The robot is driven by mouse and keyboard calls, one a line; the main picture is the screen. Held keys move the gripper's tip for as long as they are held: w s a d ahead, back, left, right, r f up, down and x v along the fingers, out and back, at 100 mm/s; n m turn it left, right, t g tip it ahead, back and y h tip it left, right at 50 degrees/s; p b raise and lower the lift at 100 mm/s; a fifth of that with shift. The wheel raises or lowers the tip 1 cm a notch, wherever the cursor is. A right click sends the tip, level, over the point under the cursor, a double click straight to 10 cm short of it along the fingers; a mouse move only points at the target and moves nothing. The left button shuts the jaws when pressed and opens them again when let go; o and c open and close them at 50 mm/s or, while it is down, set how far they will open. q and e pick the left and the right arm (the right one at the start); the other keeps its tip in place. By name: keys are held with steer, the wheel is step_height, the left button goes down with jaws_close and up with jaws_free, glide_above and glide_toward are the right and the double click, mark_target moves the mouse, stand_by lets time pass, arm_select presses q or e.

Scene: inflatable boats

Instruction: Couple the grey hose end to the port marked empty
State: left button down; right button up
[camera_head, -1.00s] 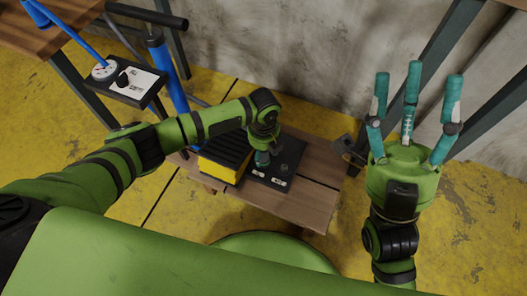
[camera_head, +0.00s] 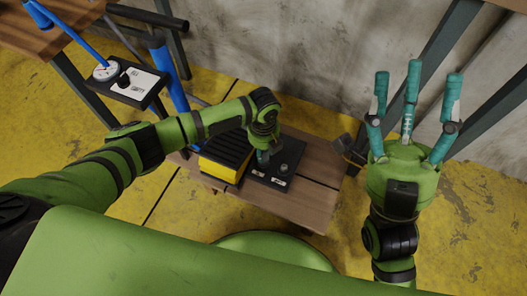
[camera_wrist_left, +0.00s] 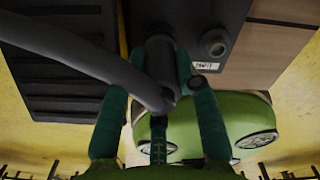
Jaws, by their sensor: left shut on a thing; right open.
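My left gripper (camera_head: 263,150) is shut on the grey hose end (camera_wrist_left: 160,55), low over the black port block (camera_head: 292,146). In the left wrist view the fingers (camera_wrist_left: 160,88) are around the hose end, which stands over the block beside a bare round port (camera_wrist_left: 215,42). The port below the hose end is hidden, and I cannot tell if the end is seated. A white label (camera_wrist_left: 205,66) lies by the bare port; its print is too blurred to read. Two small labels show on the block in the head view. My right gripper (camera_head: 410,105) is open and empty, fingers up.
The block sits on a low wooden bench (camera_head: 310,208), next to a yellow-and-black ribbed unit (camera_head: 222,152). A blue pump (camera_head: 170,75) and a gauge panel (camera_head: 125,82) stand at the left. The grey hose (camera_wrist_left: 80,55) crosses the left wrist view. Metal legs stand at right.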

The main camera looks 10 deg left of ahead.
arm_select(q)
steer(key=shift+r+p, duration=0.4)
steer(key=shift+p, duration=0.05)
stand_by(0.6)
steer(key=shift+r+p, duration=1.3)
steer(key=shift+p, duration=0.05)
step_height(320, 180, up, 5)
steer(key=p, duration=0.5)
steer(key=shift+r, duration=0.1)
